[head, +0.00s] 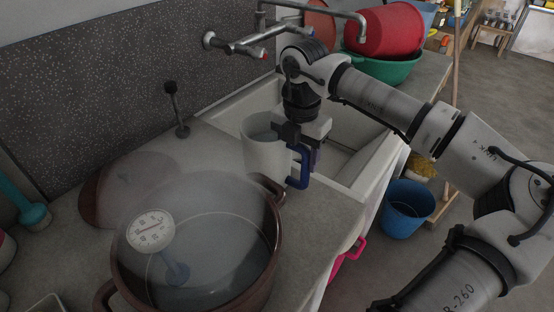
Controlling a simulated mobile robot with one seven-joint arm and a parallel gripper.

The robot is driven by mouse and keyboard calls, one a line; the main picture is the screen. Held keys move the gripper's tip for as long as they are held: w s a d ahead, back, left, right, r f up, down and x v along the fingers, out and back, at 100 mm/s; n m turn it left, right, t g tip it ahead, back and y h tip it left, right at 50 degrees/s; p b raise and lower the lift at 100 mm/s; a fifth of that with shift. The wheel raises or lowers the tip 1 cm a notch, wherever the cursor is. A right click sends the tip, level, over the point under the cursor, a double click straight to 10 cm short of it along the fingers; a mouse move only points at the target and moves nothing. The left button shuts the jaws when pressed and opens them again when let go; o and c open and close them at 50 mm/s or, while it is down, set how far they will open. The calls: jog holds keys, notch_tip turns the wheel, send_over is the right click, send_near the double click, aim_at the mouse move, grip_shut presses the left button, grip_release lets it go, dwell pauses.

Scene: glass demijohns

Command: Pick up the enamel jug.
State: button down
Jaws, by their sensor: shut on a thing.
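The enamel jug (262,152) is a white, round-walled vessel with a blue handle (297,173) on its right side. It looks upright, at the near left end of the white sink (375,172). My gripper (302,142) points down over the jug's right side and is shut on the upper part of the handle. The fingertips are partly hidden by the gripper body and handle. I cannot tell whether the jug's base touches anything, as the large pot in front hides its lower part.
A large brown pot (274,258) with a dial thermometer (151,231) stands close in front. A wall tap (240,46) is behind the sink. Red (385,28) and green (392,68) basins are stacked at the back right. A blue bucket (405,212) stands on the floor.

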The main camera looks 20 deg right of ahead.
jog(key=shift+r, duration=0.3)
